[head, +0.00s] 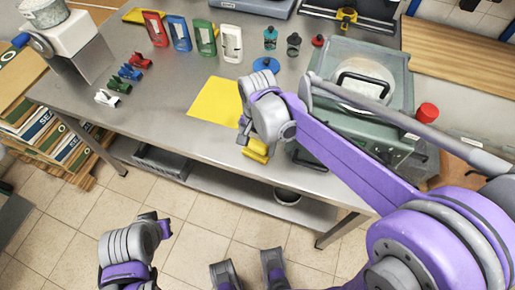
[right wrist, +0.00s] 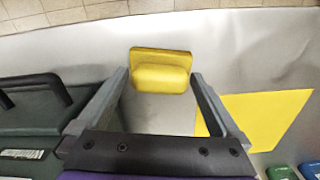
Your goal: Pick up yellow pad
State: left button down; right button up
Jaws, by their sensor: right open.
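The yellow pad (right wrist: 160,75), a block with a thicker rounded part, lies on the steel table near its front edge. In the right wrist view it sits between and ahead of the fingertips of my right gripper (right wrist: 159,80), with gaps on both sides. In the head view the pad (head: 257,152) is partly hidden behind my right gripper (head: 246,137), which is open and empty. My left arm's end (head: 140,240) is low at the bottom left, away from the table; its jaws are not clear.
A flat yellow sheet (head: 212,100) lies beside the pad on the table (head: 165,100). A dark green case with a black handle (right wrist: 35,105) stands on the pad's other side. The floor in front is clear.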

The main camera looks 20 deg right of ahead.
aim_at(257, 143)
jog(key=c, duration=1.2)
notch_tip(257, 143, up, 10)
jog(key=shift+p, duration=0.65)
